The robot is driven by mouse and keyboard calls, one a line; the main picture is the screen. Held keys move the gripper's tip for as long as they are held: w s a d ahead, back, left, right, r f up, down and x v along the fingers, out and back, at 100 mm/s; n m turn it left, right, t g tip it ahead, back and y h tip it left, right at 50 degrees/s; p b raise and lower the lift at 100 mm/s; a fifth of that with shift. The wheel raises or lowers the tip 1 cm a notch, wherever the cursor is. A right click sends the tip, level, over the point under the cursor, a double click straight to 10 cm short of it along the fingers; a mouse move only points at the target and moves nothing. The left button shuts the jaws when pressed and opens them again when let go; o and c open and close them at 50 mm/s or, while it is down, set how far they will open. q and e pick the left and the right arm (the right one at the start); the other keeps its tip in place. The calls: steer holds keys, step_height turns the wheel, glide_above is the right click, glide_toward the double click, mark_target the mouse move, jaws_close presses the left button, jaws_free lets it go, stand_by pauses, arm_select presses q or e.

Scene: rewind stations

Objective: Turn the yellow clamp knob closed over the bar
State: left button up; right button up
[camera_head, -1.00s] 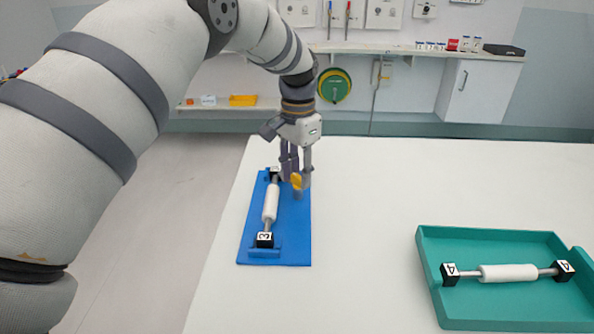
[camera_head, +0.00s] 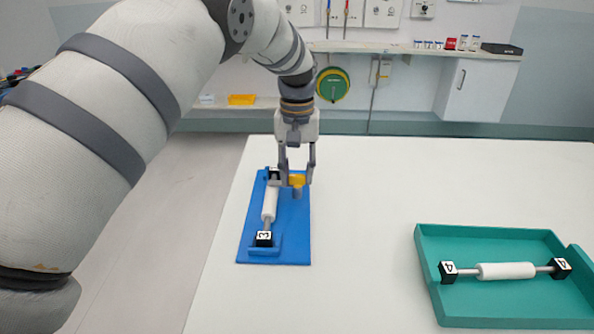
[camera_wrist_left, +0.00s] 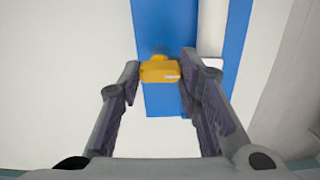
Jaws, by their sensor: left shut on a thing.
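The yellow clamp knob (camera_head: 297,180) sits on a grey post near the far end of the blue base plate (camera_head: 295,235). My left gripper (camera_head: 298,178) points down and is shut on the knob, with a finger on either side. The wrist view also shows the knob (camera_wrist_left: 160,72) between the fingertips. The bar (camera_head: 270,205) with its white roll lies along the plate, left of the post, between black end blocks. The near block (camera_head: 264,239) is marked 3. A finger partly hides the gap between knob and bar, so I cannot tell whether the knob reaches over the bar.
A green tray (camera_head: 432,290) at the right holds a second bar with a white roll (camera_head: 506,270) and black blocks marked 4. The white table (camera_head: 370,200) between plate and tray is clear. A wall shelf stands behind.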

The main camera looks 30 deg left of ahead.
mark_target(297, 176)
arm_select(q)
steer(key=shift+n, duration=0.5)
steer(key=o, duration=1.1)
steer(key=shift+o, duration=0.2)
step_height(297, 176, up, 12)
